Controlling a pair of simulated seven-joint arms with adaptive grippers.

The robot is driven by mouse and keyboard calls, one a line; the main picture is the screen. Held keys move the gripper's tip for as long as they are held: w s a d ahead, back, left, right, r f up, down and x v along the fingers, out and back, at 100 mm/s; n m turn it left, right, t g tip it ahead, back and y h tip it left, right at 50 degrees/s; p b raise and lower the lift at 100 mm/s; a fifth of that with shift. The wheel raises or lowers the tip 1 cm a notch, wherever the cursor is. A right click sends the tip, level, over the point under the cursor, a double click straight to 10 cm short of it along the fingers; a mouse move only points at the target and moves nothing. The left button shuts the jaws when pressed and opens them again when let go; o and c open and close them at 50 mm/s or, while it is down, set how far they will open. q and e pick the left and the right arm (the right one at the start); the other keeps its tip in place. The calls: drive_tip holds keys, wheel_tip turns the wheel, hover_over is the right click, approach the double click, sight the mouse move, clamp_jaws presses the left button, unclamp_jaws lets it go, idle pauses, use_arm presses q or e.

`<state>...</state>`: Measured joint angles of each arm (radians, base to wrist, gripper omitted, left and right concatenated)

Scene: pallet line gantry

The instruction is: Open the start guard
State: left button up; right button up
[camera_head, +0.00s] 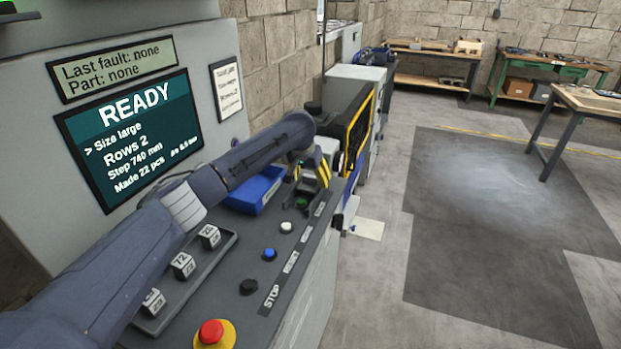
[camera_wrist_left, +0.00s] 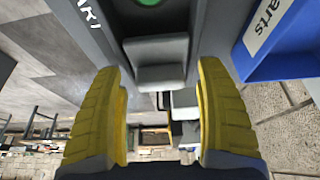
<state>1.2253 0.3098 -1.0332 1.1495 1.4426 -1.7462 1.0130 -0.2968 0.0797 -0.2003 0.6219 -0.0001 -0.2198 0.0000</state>
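The green start button (camera_head: 302,203) is at the far end of the row of buttons on the grey control panel. It also shows at the top of the left wrist view (camera_wrist_left: 148,2), beside a partly cut-off label. A grey flap-like piece (camera_wrist_left: 160,76), seemingly the start guard, stands next to the button, between my finger lines. I cannot tell its exact angle. My left gripper (camera_head: 315,174) is over the panel's far end, beside the button. Its yellow fingers are open and apart in the wrist view (camera_wrist_left: 160,85), with nothing clearly held. My right gripper is out of view.
The panel carries a red emergency stop (camera_head: 211,332) and black (camera_head: 249,287), blue (camera_head: 269,254) and white (camera_head: 286,227) buttons. A blue parts bin (camera_head: 255,190) sits close to my left gripper. Numbered blocks (camera_head: 183,266) stand on a tray. A screen (camera_head: 130,135) reads READY.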

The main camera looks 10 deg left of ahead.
use_arm(q)
drive_tip(key=v, duration=1.2)
drive_tip(key=shift+f, duration=0.1)
idle(0.4)
